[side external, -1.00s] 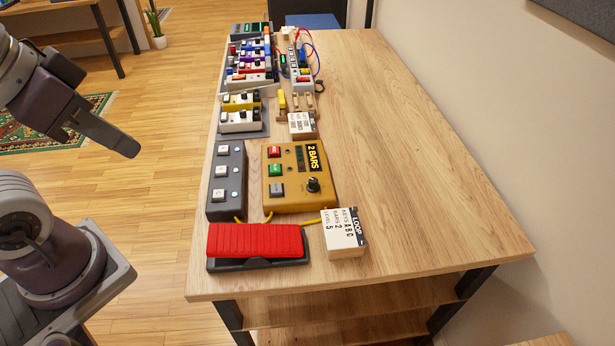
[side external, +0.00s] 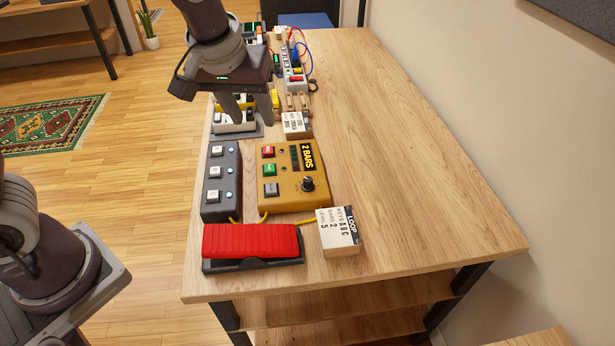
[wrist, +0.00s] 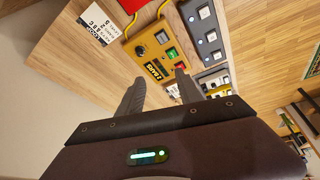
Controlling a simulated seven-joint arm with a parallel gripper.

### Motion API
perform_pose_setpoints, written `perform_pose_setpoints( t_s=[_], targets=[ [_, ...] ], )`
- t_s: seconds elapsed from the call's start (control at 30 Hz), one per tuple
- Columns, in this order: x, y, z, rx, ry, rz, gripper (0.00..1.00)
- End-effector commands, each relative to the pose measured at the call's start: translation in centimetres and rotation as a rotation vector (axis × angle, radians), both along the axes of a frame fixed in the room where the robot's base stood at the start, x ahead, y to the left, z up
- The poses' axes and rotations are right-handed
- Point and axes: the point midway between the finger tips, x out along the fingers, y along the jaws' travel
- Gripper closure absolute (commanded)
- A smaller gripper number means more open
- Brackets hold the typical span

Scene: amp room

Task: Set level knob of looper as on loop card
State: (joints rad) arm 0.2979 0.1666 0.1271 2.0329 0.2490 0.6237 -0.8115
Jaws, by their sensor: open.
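The looper (side external: 290,197) is a mustard-yellow box with a "2 BARS" display, red, green and grey buttons and a dark round level knob (side external: 308,184). The knob also shows in the wrist view (wrist: 140,50); its setting is too small to read. The white loop card (side external: 338,230) stands at the looper's front right and reads keys A B C, bars 2, level 5. My gripper (side external: 257,110) is open and empty, above the table behind the looper, fingers pointing down. In the wrist view its fingers (wrist: 160,78) show apart, with the looper beyond them.
A grey three-button pedal (side external: 221,180) stands left of the looper. A red foot pedal (side external: 252,241) lies in front. Yellow cables run between them. Behind are a second card (side external: 296,124), small pedals and a power strip (side external: 294,70). The table's right side (side external: 420,160) is clear.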

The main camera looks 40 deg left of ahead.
Motion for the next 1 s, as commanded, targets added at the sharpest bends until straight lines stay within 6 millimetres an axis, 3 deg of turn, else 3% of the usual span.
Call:
perform_pose_setpoints(
  t_s=[0.03,0.1,0.2,0.3,0.7,1.0],
  targets=[
    [2.3,-1.3,-3.2,0.014,0.018,0.035,0.58],
    [5.0,-2.7,-7.1,0.026,0.016,0.092,0.58],
    [7.2,-4.3,-11.8,0.039,0.006,0.144,0.58],
    [8.1,-5.2,-14.5,0.043,-0.003,0.170,0.58],
    [10.2,-4.1,-20.9,0.046,-0.003,0.184,0.58],
    [10.6,-3.9,-21.9,0.043,-0.004,0.184,0.58]
  ],
)
